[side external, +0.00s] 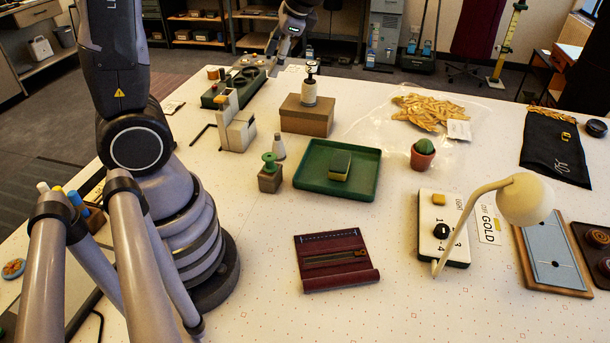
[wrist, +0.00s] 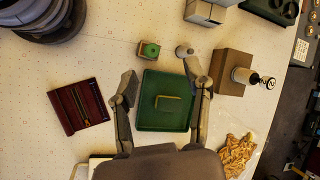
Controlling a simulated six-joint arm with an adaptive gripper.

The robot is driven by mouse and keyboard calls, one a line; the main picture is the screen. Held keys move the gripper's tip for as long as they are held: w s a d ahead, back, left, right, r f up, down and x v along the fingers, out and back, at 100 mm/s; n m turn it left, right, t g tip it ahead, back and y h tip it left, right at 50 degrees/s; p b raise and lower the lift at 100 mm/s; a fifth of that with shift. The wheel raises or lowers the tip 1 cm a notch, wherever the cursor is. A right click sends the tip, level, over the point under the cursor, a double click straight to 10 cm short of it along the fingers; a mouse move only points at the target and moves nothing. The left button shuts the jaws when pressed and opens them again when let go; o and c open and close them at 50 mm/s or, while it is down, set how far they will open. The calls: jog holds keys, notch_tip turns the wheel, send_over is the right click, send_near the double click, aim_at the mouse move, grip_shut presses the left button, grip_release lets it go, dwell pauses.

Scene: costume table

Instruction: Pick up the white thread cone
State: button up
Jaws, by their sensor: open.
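The white thread cone (side external: 278,147) is small and pale, upright on the table between a green-topped block and a brown box. It also shows in the wrist view (wrist: 183,51), just beyond the tip of my right finger and partly close to it in the picture. My gripper (wrist: 160,76) is open and empty, its fingers spread over the green tray in the wrist view. It looks to be above the table, apart from the cone.
The green tray (side external: 312,184) holds a yellow-green block (side external: 340,166). The green-topped block (side external: 270,177) stands close left of the cone. The brown box (side external: 300,122) with a white bottle (side external: 309,92) stands behind. A maroon pouch (side external: 320,276) lies in front, with bare table around it.

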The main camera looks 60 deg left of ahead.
aim_at(279, 138)
jog(key=w+a+f+m+g+y, duration=0.2)
jog(key=w+a+f+m+y, duration=0.15)
jog(key=f, duration=0.35)
jog(key=w+a+f+m+g+y, duration=0.25)
jog(key=w+f, duration=0.25)
jog(key=f, duration=0.3)
jog(key=a+f+m+t+y, duration=0.1)
jog(key=f+m+y, duration=0.1)
jog(key=f, duration=0.3)
jog(key=a+f+m+t+y, duration=0.1)
jog(key=f+m+y, duration=0.1)
jog(key=f, duration=0.3)
jog(key=a+f+m+t+y, duration=0.1)
jog(key=f+m+y, duration=0.1)
jog(key=f, duration=0.3)
jog(key=shift+w+a+m+t, duration=0.2)
jog(key=shift+m+t, duration=0.1)
jog(key=shift+t, duration=0.05)
jog(key=shift+a+f, duration=0.2)
jog(key=shift+a, duration=0.1)
jog(key=a, duration=0.2)
jog(key=s+a, duration=0.1)
jog(key=a, duration=0.1)
jog(key=a+r, duration=0.1)
jog(key=a, duration=0.1)
jog(key=shift+s+a, duration=0.3)
jog(key=shift+a, duration=0.1)
jog(key=shift+c, duration=0.4)
grip_shut()
